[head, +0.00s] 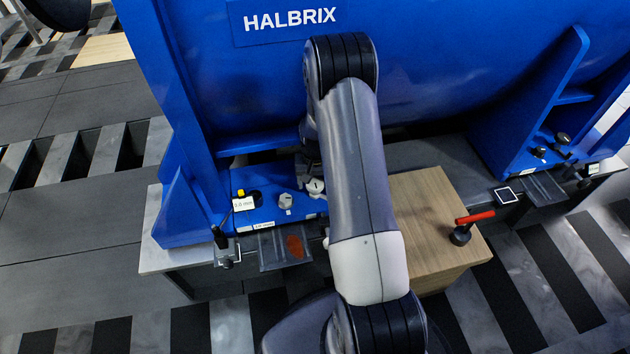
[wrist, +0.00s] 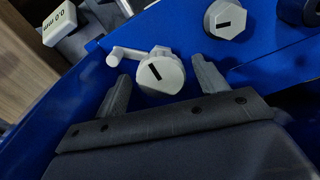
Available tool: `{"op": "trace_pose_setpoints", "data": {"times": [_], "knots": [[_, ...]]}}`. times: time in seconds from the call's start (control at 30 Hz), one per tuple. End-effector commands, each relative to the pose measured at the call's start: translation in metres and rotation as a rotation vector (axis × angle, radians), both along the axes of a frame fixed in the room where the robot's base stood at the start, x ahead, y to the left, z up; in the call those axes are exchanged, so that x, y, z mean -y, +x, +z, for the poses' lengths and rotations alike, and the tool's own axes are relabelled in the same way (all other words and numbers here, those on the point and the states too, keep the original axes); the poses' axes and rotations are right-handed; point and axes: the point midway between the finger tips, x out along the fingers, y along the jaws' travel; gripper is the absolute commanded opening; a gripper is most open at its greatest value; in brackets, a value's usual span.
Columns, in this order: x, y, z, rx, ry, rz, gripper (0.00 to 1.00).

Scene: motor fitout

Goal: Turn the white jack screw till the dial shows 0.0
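The white jack screw (wrist: 160,72) has a faceted head with a black slot mark and a small crank handle to its left. In the head view the jack screw (head: 316,186) shows beside my arm. My gripper (wrist: 160,68) is open in the wrist view, one finger on each side of the screw head, with a gap visible on both sides. A white dial block (wrist: 58,22) at the upper left of the wrist view shows upside-down text that looks like 0.0 mm. In the head view, my arm hides most of the gripper, and I cannot make out this dial.
A grey hex bolt (wrist: 225,18) with a black mark stands near the screw; it also shows in the head view (head: 286,200). A small label reading about 2.0 mm (head: 243,203) is farther left. A wooden block (head: 425,200) with a red-handled tool (head: 470,222) stands at right.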

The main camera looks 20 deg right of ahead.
Motion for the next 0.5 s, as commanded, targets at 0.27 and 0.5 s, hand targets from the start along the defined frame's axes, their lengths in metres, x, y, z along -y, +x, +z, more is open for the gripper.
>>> {"op": "trace_pose_setpoints", "data": {"times": [0.27, 0.5], "knots": [[0.000, 0.000, 0.001, 0.000, 0.000, 0.001, 0.72], [0.000, 0.001, 0.033, 0.003, -0.001, 0.001, 0.72]]}}
